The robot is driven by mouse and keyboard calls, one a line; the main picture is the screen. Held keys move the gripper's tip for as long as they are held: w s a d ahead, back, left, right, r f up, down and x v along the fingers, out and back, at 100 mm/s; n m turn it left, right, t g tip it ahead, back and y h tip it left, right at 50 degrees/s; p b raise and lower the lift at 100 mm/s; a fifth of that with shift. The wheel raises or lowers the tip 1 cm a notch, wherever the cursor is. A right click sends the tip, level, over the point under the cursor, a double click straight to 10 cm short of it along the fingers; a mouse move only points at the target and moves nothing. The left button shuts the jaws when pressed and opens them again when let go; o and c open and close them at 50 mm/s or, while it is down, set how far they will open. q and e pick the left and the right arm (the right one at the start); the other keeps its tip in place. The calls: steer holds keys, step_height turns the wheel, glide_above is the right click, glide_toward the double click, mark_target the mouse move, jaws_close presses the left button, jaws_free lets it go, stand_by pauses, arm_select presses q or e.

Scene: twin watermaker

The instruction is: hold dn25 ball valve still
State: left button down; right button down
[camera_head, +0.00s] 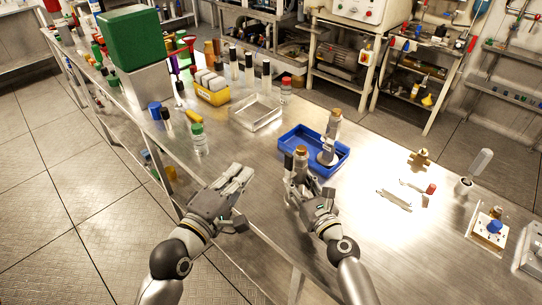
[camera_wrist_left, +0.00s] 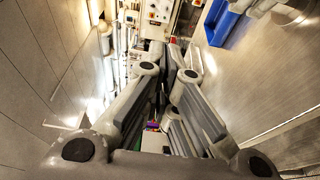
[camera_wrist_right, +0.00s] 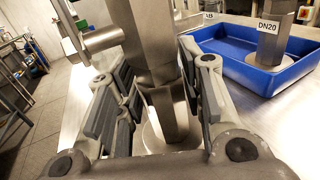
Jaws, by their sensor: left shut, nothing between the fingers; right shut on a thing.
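My right gripper (camera_head: 302,184) is shut on a steel valve at the front edge of the blue tray; I take it for the dn25 ball valve (camera_head: 300,158). In the right wrist view this valve (camera_wrist_right: 150,45) stands upright between the finger pads, with a bar sticking out to the left and a round foot below. No size label shows on it. A valve labelled DN20 (camera_wrist_right: 272,35) stands in the blue tray (camera_wrist_right: 235,48). My left gripper (camera_head: 240,176) is shut and empty, left of the held valve; its fingers also show closed in the left wrist view (camera_wrist_left: 175,55).
A shallow metal tray (camera_head: 257,113), a yellow bin (camera_head: 212,95) and a green-capped jar (camera_head: 198,140) stand farther back. A brass fitting (camera_head: 420,158) lies to the right. The bench between the blue tray and the brass fitting is clear.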

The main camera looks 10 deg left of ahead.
mark_target(288, 169)
arm_select(q)
steer(key=shift+a+f, duration=0.1)
stand_by(0.3)
steer(key=x, duration=1)
steer(key=s+d, duration=0.2)
steer(key=d, duration=0.1)
steer(key=shift+s+d, duration=0.15)
steer(key=shift+s, duration=0.15)
